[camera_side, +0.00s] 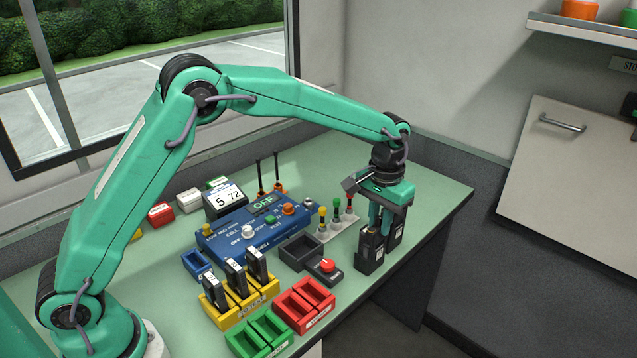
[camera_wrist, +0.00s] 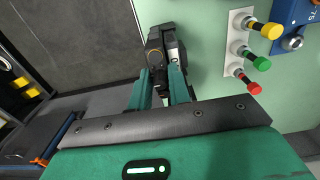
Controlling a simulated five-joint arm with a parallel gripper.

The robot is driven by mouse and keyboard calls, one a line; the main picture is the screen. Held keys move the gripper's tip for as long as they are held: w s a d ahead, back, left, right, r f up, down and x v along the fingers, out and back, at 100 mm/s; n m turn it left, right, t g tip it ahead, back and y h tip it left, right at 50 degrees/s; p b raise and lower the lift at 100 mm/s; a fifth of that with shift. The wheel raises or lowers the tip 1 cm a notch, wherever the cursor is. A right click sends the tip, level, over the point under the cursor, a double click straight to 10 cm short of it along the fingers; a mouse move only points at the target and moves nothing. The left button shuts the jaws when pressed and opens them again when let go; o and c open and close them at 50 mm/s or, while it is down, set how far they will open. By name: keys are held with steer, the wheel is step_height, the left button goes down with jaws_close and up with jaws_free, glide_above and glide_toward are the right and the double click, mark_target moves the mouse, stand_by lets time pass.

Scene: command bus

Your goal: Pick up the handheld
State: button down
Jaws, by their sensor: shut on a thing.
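A black handheld (camera_side: 369,255) stands upright at the right end of the green worktop, near the edge. My gripper (camera_side: 383,222) points down over it, its green fingers shut on its upper part. A second dark upright body (camera_side: 394,234) shows just behind; I cannot tell if it is separate. In the wrist view my gripper (camera_wrist: 164,88) has its fingers on either side of the black handheld (camera_wrist: 163,48), whose knob faces the camera. Whether its base touches the worktop is hard to tell.
A yellow rack (camera_side: 238,312) holds several black handhelds. Red (camera_side: 303,305) and green (camera_side: 259,336) racks look empty. A dark open tray (camera_side: 299,254), red push button (camera_side: 327,268), blue control box (camera_side: 240,246) and coloured knobs (camera_side: 337,222) stand left of my gripper.

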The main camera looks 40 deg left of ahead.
steer(key=shift+r, duration=0.1)
steer(key=shift+r, duration=1.6)
steer(key=s+d+r, duration=0.7)
steer(key=s+d, duration=0.1)
steer(key=shift+s+r, duration=0.25)
steer(key=shift+r, duration=0.1)
steer(key=a+f, duration=0.2)
steer(key=a, duration=1.9)
steer(key=shift+s, duration=0.25)
steer(key=shift+f, duration=0.15)
